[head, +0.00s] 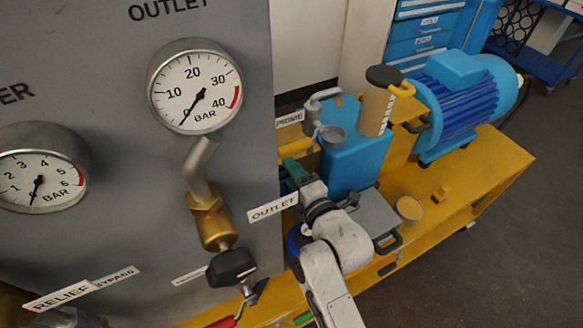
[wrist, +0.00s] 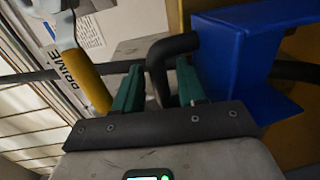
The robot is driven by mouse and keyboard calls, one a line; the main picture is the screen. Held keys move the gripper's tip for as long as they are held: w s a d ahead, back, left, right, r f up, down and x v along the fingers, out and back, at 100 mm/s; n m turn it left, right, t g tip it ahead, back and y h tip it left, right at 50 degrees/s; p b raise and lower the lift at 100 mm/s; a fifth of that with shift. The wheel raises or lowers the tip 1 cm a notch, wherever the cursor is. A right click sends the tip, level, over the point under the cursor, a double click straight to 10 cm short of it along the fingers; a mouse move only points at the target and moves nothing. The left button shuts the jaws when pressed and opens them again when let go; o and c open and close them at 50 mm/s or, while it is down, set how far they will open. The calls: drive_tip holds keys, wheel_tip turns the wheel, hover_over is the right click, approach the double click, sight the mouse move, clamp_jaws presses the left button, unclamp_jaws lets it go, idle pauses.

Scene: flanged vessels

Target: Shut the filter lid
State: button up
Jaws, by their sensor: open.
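My gripper (head: 295,172) is at the left side of a blue vessel (head: 352,158) in the head view, beside the grey panel. In the wrist view its green fingers (wrist: 159,88) are open, with a dark bent bar (wrist: 170,46) between them. I cannot tell whether the fingers touch it. A blue part (wrist: 235,60) stands right of the bar. On the vessel's top are a grey cup-like fitting (head: 331,136) and a clear cylinder (head: 375,110) with a black cap (head: 385,77) and yellow handle. I cannot tell for certain which part is the filter lid.
A grey panel (head: 262,130) with gauges and an OUTLET tag (head: 273,207) stands close left of my arm. A blue motor (head: 460,95) sits on the yellow base (head: 470,185). A grey plate (head: 372,216) and small cup (head: 409,208) are right of my arm.

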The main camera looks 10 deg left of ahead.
drive_tip(key=shift+w+a, duration=0.2)
drive_tip(key=shift+w, duration=0.1)
clamp_jaws()
drive_tip(key=shift+f, duration=0.1)
idle(0.4)
